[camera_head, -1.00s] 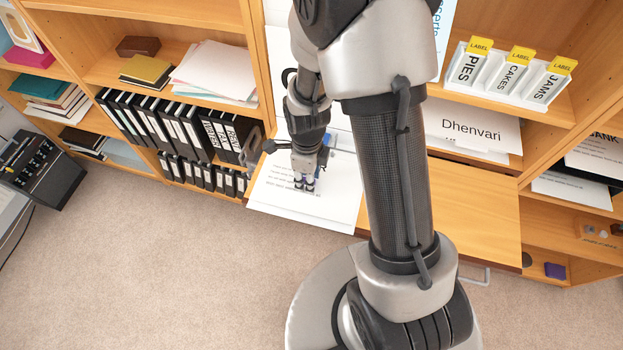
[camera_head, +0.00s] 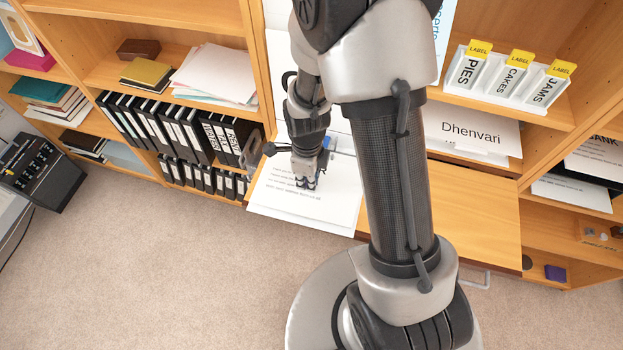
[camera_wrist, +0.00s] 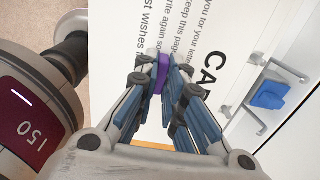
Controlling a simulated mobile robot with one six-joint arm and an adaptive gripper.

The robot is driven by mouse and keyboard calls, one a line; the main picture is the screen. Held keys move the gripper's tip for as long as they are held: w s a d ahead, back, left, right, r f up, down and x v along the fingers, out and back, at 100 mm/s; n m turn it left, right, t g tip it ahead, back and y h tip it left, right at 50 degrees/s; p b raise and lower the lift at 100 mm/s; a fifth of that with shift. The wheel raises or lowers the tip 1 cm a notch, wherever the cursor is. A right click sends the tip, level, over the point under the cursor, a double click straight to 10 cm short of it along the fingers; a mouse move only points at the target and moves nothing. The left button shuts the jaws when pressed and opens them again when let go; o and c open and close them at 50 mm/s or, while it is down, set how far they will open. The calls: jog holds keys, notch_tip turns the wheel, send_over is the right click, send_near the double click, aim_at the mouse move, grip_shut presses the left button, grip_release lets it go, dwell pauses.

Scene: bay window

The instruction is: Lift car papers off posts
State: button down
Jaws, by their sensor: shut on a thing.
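My gripper (camera_head: 305,183) reaches down over white printed papers (camera_head: 285,208) at the left of the fold-down wooden surface. In the wrist view my gripper (camera_wrist: 160,75) is shut on a small purple piece (camera_wrist: 161,73) at the papers' printed side. The papers (camera_wrist: 200,30) carry a large heading starting "CA", partly cut off. To their right are bent metal posts (camera_wrist: 290,70) with a blue block (camera_wrist: 268,95) beside them. The blue block also shows behind my gripper in the head view (camera_head: 327,143). I cannot tell whether the posts pass through the papers.
Black binders (camera_head: 190,135) fill the shelf to the left. A "Dhenvari" sheet (camera_head: 470,130) lies to the right, below a white holder with yellow labels (camera_head: 510,75). The wooden surface (camera_head: 460,210) is clear on the right.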

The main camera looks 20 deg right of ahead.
jog(key=shift+r+p, duration=0.6)
jog(key=shift+r, duration=0.2)
jog(key=shift+r+p, duration=1.3)
jog(key=shift+r, duration=0.45)
